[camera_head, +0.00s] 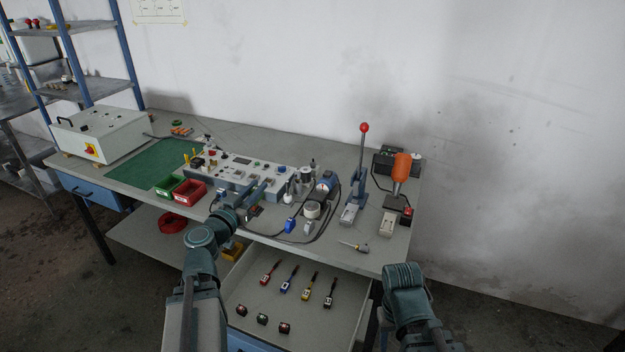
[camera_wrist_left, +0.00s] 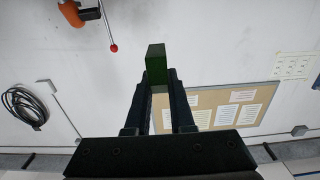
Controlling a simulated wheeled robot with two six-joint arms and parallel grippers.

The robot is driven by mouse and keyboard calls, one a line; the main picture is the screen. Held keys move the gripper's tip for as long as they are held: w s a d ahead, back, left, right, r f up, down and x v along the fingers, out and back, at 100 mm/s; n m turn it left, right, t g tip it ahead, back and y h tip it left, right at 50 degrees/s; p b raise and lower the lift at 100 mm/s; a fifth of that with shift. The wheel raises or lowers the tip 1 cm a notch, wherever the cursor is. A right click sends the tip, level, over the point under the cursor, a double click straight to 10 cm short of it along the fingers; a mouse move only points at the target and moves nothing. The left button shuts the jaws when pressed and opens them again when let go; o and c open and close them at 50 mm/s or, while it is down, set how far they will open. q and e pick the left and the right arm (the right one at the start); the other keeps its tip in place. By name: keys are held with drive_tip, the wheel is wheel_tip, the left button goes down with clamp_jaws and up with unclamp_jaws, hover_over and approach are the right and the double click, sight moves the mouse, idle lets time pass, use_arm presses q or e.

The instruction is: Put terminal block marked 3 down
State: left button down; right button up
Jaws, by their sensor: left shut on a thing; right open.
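My left gripper (camera_wrist_left: 157,80) is shut on a green block (camera_wrist_left: 156,60), which sticks out past the fingertips in the left wrist view. No number shows on the block there, so I cannot tell its marking. In the head view my left gripper (camera_head: 262,188) is over the workbench, in front of the long grey device with buttons. The block cannot be made out clearly there. My right arm comes in at the lower right of the head view, but its fingers do not show.
An open drawer (camera_head: 318,325) holds several tagged screwdrivers and three small dark blocks (camera_head: 262,319). A green bin (camera_head: 168,187) and a red bin (camera_head: 190,192) stand left of the gripper. A lever press (camera_head: 351,213) stands to the right. The green mat (camera_head: 150,168) has bare room.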

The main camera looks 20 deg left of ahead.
wheel_tip(320, 180, down, 18)
drive_tip(key=b, duration=1.7)
